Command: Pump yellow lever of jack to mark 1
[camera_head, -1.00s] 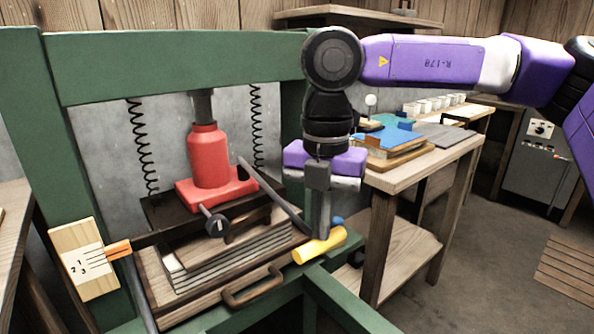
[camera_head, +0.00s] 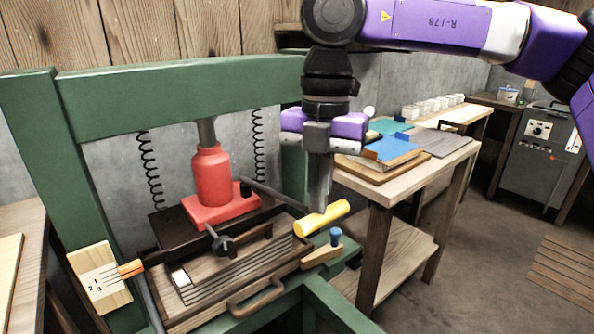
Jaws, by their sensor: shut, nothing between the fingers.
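The red jack (camera_head: 212,177) stands upright under the green press beam. Its dark lever rod (camera_head: 275,194) runs right to a yellow handle (camera_head: 321,218), which slants upward to the right. My gripper (camera_head: 318,207) points down with its fingers shut and empty. The fingertips are at the upper edge of the yellow handle; I cannot tell whether they touch it. A wooden scale board (camera_head: 99,279) numbered 1, 2, 3 is on the left post. An orange pointer (camera_head: 130,268) lies near its upper lines; the exact reading is too small to tell.
Below the jack are a dark plate and a layered wooden mould (camera_head: 240,275) with a front handle (camera_head: 257,298). A blue knob (camera_head: 336,236) on a wooden piece sits just below the lever.

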